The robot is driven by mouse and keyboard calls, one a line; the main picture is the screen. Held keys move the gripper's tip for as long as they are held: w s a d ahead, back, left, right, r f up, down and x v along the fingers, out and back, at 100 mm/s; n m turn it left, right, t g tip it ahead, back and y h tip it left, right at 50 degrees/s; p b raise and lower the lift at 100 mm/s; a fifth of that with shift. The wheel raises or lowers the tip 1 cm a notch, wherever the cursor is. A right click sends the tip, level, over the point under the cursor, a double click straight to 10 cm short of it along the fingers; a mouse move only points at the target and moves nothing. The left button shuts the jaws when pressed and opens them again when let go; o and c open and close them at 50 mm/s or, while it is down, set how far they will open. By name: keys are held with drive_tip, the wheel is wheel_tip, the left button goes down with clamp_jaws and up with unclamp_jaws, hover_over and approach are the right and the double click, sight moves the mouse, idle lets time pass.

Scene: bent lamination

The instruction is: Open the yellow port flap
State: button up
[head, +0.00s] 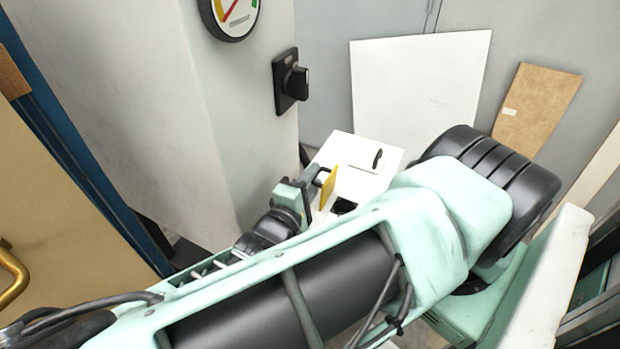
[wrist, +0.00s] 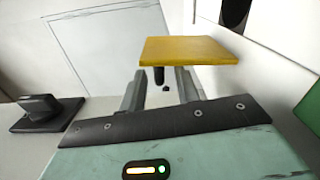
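The yellow port flap (head: 329,188) stands out at an angle from the white box (head: 342,148), with a dark opening (head: 344,206) beside its lower edge in the head view. In the wrist view the flap (wrist: 190,50) is a flat yellow plate just beyond my gripper (wrist: 161,88), with a short black knob (wrist: 158,75) on its near side. My two fingers are apart, one on each side of the knob as seen there. I cannot tell whether either finger touches it. In the head view my arm hides part of the box and my gripper.
A black rotary switch (head: 290,81) and a gauge (head: 232,14) are on the grey cabinet (head: 160,90) at left. A white panel (head: 418,85) and a brown board (head: 537,108) lean at the back. A brass handle (head: 14,278) is at far left.

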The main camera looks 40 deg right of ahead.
drive_tip(key=shift+d, duration=0.2)
clamp_jaws()
drive_tip(key=shift+w+a+n+p, duration=0.1)
drive_tip(key=shift+w+n+p, duration=0.2)
drive_tip(key=shift+p, duration=0.1)
drive_tip(key=shift+w+f+n, duration=0.1)
drive_tip(key=shift+w+n, duration=0.05)
drive_tip(key=shift+n, duration=0.15)
